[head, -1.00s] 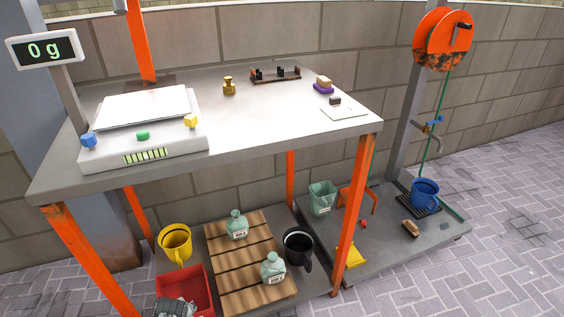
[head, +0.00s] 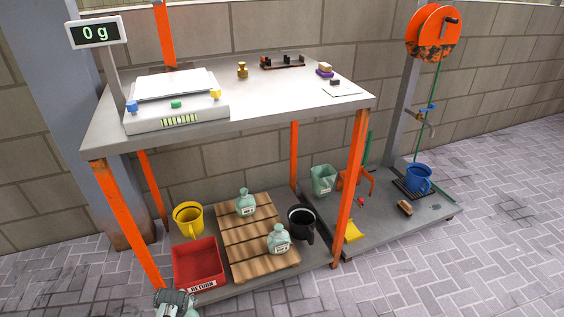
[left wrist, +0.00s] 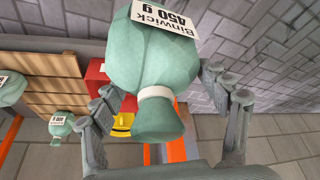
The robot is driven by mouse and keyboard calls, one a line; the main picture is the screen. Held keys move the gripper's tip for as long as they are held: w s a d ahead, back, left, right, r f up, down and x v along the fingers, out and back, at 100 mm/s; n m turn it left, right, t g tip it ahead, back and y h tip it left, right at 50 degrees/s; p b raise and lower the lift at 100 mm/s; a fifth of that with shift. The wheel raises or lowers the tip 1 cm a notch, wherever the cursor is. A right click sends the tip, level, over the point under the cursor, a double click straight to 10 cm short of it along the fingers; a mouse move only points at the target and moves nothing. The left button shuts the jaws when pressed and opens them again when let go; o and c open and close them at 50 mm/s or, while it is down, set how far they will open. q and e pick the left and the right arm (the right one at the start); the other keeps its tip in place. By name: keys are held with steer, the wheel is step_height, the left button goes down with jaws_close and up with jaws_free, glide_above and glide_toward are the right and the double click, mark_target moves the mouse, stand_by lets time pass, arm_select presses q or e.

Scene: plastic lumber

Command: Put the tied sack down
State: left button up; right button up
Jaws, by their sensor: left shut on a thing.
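My left gripper (head: 174,299) is at the bottom of the head view, in front of the red tray's near left corner. It is shut on a pale green tied sack (head: 191,312), mostly cut off by the frame's edge. In the left wrist view the sack (left wrist: 152,60) appears neck-down, with a white tie and a label reading "Binwick 450 g". The fingers of the left gripper (left wrist: 160,88) flank it near the neck. Two similar sacks, one at the back (head: 245,203) and one at the front (head: 279,240), stand on a slatted wooden pallet (head: 237,236). My right gripper is not in view.
The red tray (head: 204,284) marked "RETURN" looks empty. A yellow bucket (head: 188,220) and a black bucket (head: 301,224) flank the pallet under the table (head: 280,106). A scale (head: 176,116) on the table has a bare plate; its display (head: 95,32) reads 0 g. Orange legs (head: 127,222) frame the shelf.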

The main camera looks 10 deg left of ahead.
arm_select(q)
steer(key=w+d+r+m, duration=0.1)
steer(key=w+d+r, duration=0.1)
steer(key=w+r, duration=1.15)
steer(key=w+d+r+m+t+h, duration=0.1)
steer(key=d+r, duration=0.2)
steer(key=r, duration=0.4)
steer(key=w+d+r+m, duration=0.1)
steer(key=w+d+r, duration=0.15)
steer(key=r, duration=0.45)
steer(key=s+d+r+m+h, duration=0.2)
steer(key=s+d+r+m, duration=0.5)
steer(key=s+d+r, duration=0.3)
steer(key=s+r, duration=0.3)
steer(key=r, duration=0.1)
steer(key=shift+s+d+r+t+h, duration=0.15)
steer(key=shift+d+r+t+h, duration=0.15)
steer(key=shift+r+t, duration=0.1)
steer(key=shift+s, duration=0.1)
